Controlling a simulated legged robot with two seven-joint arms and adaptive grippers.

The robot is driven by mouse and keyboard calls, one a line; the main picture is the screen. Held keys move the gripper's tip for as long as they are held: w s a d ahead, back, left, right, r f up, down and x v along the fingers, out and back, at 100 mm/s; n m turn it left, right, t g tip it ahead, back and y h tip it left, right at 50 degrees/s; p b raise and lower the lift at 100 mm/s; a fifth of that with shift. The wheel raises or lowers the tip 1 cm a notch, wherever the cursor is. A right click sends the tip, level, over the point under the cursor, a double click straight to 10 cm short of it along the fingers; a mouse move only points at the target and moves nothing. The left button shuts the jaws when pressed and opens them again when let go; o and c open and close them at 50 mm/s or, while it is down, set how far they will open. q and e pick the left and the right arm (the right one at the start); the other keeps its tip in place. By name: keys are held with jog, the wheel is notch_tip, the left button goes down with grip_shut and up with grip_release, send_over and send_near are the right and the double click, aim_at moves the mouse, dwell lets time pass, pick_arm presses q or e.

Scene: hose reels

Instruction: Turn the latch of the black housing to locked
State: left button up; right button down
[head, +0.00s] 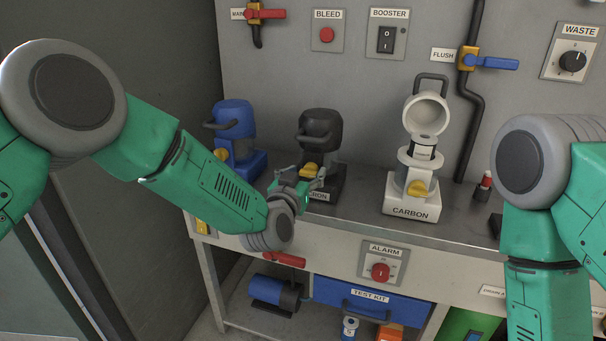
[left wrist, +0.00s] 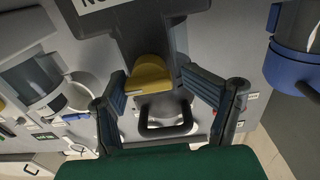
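The black housing (head: 321,126) stands on the bench with a handle on it and a yellow latch (head: 309,170) low on its front. In the left wrist view the yellow latch (left wrist: 151,76) is a rounded knob on the dark housing body (left wrist: 138,38). My left gripper (head: 301,177) is in front of the latch; it also shows in the left wrist view (left wrist: 155,85). Its two fingers are apart, one on each side of the latch, with visible gaps. I cannot tell how deep the fingertips reach. My right gripper is out of view.
A blue housing (head: 233,128) stands close to the left and a white, open carbon housing (head: 411,170) to the right. A red lever (head: 285,260) and an alarm knob (head: 380,272) are on the bench front. Bench top between black and white housings is clear.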

pick_arm(q)
jog(key=shift+d, duration=0.5)
jog(key=shift+c, duration=0.3)
jog(key=shift+s+d, duration=0.1)
jog(key=shift+d, duration=0.25)
jog(key=c, duration=0.7)
jog(key=shift+d, duration=0.1)
jog(key=c, duration=0.4)
jog(key=shift+a+f, duration=0.15)
jog(key=shift+a, duration=0.3)
jog(key=shift+c, duration=0.2)
jog(key=shift+d, duration=0.1)
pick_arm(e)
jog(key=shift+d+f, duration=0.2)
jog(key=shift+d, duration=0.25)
